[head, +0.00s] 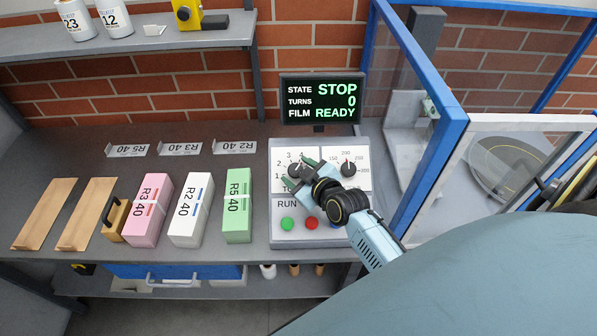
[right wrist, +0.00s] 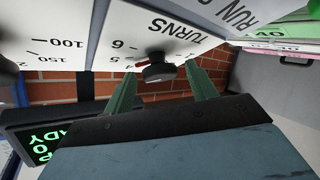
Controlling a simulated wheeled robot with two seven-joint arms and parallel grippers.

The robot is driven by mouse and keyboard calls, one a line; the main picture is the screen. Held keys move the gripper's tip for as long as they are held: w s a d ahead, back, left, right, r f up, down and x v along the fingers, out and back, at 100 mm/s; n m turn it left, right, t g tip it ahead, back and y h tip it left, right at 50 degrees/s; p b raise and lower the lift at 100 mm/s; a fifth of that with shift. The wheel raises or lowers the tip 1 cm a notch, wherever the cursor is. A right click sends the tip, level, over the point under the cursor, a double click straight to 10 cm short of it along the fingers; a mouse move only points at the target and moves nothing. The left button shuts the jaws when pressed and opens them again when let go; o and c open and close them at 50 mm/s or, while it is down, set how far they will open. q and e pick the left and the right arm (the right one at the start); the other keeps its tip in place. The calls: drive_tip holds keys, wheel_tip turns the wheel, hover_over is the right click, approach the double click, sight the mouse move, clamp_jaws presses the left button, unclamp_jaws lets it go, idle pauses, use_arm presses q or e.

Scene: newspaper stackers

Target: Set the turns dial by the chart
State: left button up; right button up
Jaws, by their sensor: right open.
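The turns dial is a dark round knob on the white panel; it shows in the right wrist view (right wrist: 160,70), with "TURNS" and numbers printed around it. In the head view the knob is partly hidden by my right gripper (head: 303,170). In the right wrist view the green fingers of my right gripper (right wrist: 162,88) are apart, one on each side of the knob in the picture; I cannot tell whether they touch it. The display (head: 320,101) reads STATE STOP, TURNS 0, FILM READY. I see no clearly readable chart. My left gripper is not in view.
A second dial (head: 348,169) sits right of the turns dial. Green (head: 287,223) and red (head: 312,224) buttons lie below, under "RUN". Pink (head: 149,209), white (head: 191,210) and green (head: 237,205) labelled stacks stand left. A blue-framed guard (head: 436,150) rises close on the right.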

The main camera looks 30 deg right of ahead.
drive_tip(key=c, duration=0.9)
drive_tip(key=shift+a+r+m+h+p, duration=0.1)
drive_tip(key=shift+a+m+h+p, duration=0.1)
drive_tip(key=shift+m+h+p, duration=0.85)
drive_tip(key=shift+c, duration=0.2)
drive_tip(key=shift+m+h+p, duration=0.45)
drive_tip(key=shift+m+p, duration=0.1)
drive_tip(key=shift+m, duration=0.5)
drive_tip(key=shift+f+m+h, duration=0.2)
drive_tip(key=shift+m+h, duration=0.5)
drive_tip(key=shift+m, duration=0.1)
drive_tip(key=o, duration=0.9)
drive_tip(key=shift+o, duration=0.2)
